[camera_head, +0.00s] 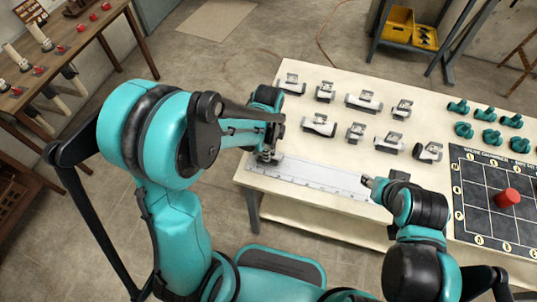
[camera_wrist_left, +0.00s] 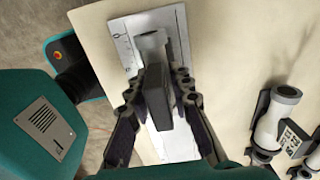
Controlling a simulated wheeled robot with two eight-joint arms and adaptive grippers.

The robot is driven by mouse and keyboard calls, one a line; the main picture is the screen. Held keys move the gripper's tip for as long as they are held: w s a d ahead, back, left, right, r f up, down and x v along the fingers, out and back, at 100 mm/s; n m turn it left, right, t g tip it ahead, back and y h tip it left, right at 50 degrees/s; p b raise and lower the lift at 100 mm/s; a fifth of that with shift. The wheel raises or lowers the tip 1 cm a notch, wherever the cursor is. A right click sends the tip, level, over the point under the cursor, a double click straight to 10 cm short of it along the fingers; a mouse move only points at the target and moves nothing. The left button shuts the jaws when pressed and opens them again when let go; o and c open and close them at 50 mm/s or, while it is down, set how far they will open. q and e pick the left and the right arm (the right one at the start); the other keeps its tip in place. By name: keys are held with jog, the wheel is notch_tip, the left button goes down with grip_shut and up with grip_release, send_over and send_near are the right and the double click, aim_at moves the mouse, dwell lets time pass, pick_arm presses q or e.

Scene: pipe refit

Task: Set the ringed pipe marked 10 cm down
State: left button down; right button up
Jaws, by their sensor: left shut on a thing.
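My left gripper (camera_head: 268,153) is at the left end of the white ruler strip (camera_head: 318,180) near the table's front left. The left wrist view shows its two fingers (camera_wrist_left: 158,100) shut on a grey pipe (camera_wrist_left: 151,42) with a dark block on its top. The pipe lies over the ruler (camera_wrist_left: 119,45), along its length; I cannot tell if it touches the ruler. Its marking cannot be read. My right gripper (camera_head: 370,182) is beside the right end of the ruler; whether it is open or shut is unclear.
A black grid board (camera_head: 478,172) with a red cylinder (camera_head: 507,197) lies at the right.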

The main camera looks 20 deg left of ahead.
pick_arm(q)
jog(key=shift+f, duration=0.75)
jog(key=shift+r, duration=0.1)
jog(key=c, duration=1.3)
grip_release()
jog(key=shift+c, duration=0.2)
